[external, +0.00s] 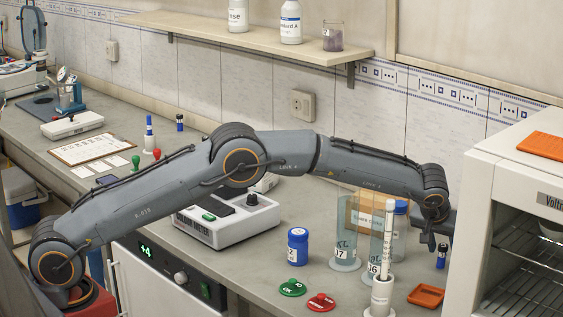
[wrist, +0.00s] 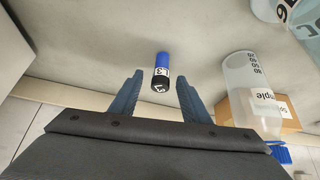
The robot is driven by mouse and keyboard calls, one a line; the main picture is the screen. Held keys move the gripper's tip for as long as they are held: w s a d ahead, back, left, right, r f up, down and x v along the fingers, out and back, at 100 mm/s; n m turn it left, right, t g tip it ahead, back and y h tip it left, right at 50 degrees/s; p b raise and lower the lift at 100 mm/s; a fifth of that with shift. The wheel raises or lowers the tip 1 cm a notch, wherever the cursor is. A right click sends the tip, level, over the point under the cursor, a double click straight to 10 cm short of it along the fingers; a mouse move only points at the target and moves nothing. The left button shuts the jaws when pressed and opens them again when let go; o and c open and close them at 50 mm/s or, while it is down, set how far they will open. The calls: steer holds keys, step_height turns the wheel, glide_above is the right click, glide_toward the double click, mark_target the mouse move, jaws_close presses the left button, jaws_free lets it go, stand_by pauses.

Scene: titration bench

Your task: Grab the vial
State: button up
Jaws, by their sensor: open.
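A small vial (wrist: 161,72) with a blue cap, a dark body and a white label shows in the wrist view, in the gap between the tips of my gripper (wrist: 159,83). The gripper is open, with a finger on either side and clear space between each finger and the vial. In the external view the vial (external: 441,257) is on the bench at the right, just below and beside my gripper (external: 436,240), partly hidden by a finger. Another small blue-capped vial (external: 179,122) stands far back on the bench.
Glass cylinders (external: 346,247) and a cardboard box (external: 352,213) stand left of the gripper. A white cabinet (external: 481,210) stands close on the right. An orange tray (external: 426,296) lies in front. A blue-lidded jar (external: 298,246) and green and red discs (external: 321,302) are farther left.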

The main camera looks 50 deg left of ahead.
jaws_close()
